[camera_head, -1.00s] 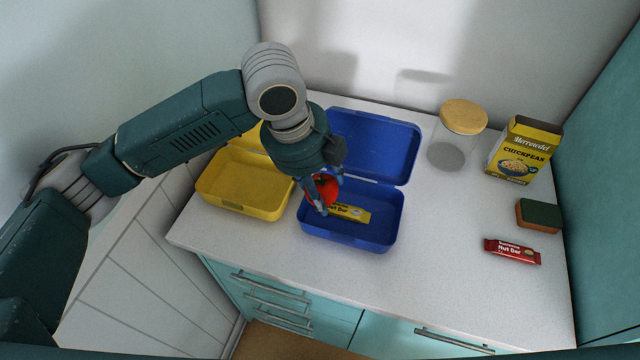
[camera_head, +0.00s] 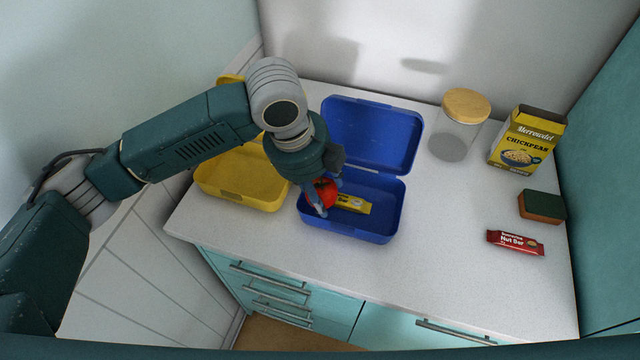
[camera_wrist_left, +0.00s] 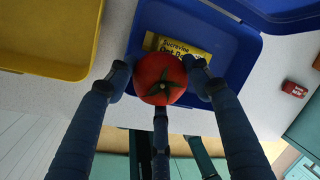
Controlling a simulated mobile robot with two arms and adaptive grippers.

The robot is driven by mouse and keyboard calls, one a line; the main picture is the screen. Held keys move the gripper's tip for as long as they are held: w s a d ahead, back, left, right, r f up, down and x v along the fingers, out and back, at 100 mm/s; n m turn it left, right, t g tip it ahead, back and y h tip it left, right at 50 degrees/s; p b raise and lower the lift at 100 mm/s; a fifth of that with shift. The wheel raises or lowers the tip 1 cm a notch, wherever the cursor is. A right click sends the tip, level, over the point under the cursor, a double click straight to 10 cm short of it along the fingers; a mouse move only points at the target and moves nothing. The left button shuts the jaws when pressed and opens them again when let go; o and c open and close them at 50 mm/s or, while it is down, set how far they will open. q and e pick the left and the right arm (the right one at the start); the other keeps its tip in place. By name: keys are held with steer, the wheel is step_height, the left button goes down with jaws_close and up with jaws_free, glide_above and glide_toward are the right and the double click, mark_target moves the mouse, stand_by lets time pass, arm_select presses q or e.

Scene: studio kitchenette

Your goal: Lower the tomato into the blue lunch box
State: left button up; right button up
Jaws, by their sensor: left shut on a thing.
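The red tomato (camera_head: 325,191) is between the fingers of my left gripper (camera_head: 327,196), which is shut on it. In the left wrist view the tomato (camera_wrist_left: 160,78) shows its green stem, with the fingers on either side. The blue lunch box (camera_head: 385,226) stands open on the counter with its lid tipped back. The tomato is over the left part of the box; whether it touches the floor cannot be told. My right gripper is not in view.
An open yellow lunch box (camera_head: 240,190) stands just left of the blue one, partly hidden by my arm. A glass jar (camera_head: 455,135), a chickpeas box (camera_head: 525,140), a sponge (camera_head: 541,207) and a red nut bar (camera_head: 515,243) stand to the right. The counter's front middle is clear.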

mark_target(318, 187)
arm_select(q)
steer(key=shift+f, duration=0.2)
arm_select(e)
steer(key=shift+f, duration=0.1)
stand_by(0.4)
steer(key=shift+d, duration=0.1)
arm_select(q)
steer(key=o, duration=1.3)
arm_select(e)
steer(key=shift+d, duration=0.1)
arm_select(q)
steer(key=shift+r, duration=0.1)
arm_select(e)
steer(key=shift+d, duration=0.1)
arm_select(q)
steer(key=v, duration=0.7)
steer(key=shift+r, duration=0.15)
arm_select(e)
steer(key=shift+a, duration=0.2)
